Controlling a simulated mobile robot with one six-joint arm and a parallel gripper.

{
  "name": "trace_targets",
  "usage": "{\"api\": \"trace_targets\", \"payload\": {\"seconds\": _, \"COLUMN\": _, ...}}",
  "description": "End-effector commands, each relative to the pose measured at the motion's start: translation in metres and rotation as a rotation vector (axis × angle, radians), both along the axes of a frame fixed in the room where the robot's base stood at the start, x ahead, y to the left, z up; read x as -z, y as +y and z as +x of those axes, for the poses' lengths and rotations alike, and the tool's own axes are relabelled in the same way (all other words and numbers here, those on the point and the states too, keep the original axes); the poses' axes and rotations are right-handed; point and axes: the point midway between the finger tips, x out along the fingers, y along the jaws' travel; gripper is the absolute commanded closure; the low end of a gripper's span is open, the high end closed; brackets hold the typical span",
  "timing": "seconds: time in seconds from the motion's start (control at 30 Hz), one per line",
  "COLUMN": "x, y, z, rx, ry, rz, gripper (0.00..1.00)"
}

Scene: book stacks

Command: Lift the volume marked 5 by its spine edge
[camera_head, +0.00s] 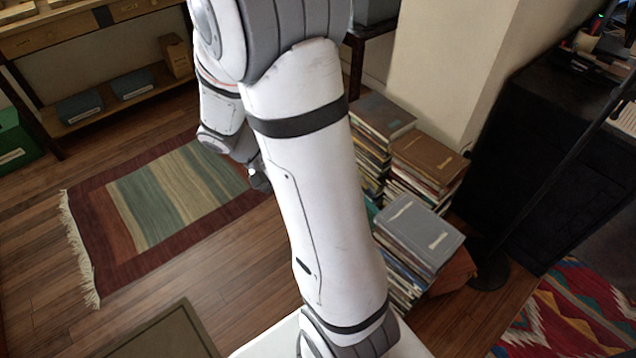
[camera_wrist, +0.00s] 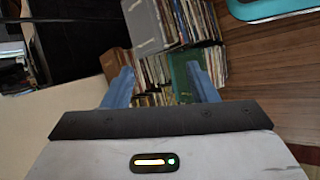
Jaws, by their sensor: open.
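Three book stacks stand on the floor right of my arm in the head view. A grey-blue book (camera_head: 420,228) tops the front stack, a brown book (camera_head: 430,157) the middle one, and a dark grey book (camera_head: 382,114) the back one. No number 5 is readable on any book. In the wrist view my gripper (camera_wrist: 162,78) is open and empty, its two blue fingers apart and pointing toward the stacks. A grey book (camera_wrist: 153,27), a brown book (camera_wrist: 114,62) and a green book (camera_wrist: 187,74) show beyond the fingers. My arm hides part of the stacks in the head view.
A black cabinet (camera_head: 540,150) and a pale wall (camera_head: 440,70) border the stacks. A dark round stand base (camera_head: 488,271) is close on their right. A striped rug (camera_head: 165,205) lies left on open wood floor, and a patterned rug (camera_head: 580,315) lies front right.

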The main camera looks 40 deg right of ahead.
Motion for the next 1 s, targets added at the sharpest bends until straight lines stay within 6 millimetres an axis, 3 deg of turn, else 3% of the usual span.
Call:
{"api": "trace_targets", "payload": {"seconds": 0.03, "x": 0.036, "y": -0.008, "z": 0.006, "rx": -0.001, "ry": 0.040, "rz": -0.065, "gripper": 0.47}}
{"api": "trace_targets", "payload": {"seconds": 0.27, "x": 0.135, "y": -0.045, "z": 0.036, "rx": -0.049, "ry": 0.114, "rz": -0.378, "gripper": 0.47}}
{"api": "trace_targets", "payload": {"seconds": 0.4, "x": 0.203, "y": -0.061, "z": 0.054, "rx": -0.122, "ry": 0.113, "rz": -0.552, "gripper": 0.47}}
{"api": "trace_targets", "payload": {"seconds": 0.7, "x": 0.353, "y": -0.079, "z": 0.082, "rx": -0.352, "ry": 0.006, "rz": -0.807, "gripper": 0.47}}
{"api": "trace_targets", "payload": {"seconds": 0.83, "x": 0.396, "y": -0.080, "z": 0.085, "rx": -0.428, "ry": -0.051, "rz": -0.851, "gripper": 0.47}}
{"api": "trace_targets", "payload": {"seconds": 1.0, "x": 0.420, "y": -0.081, "z": 0.087, "rx": -0.474, "ry": -0.093, "rz": -0.871, "gripper": 0.47}}
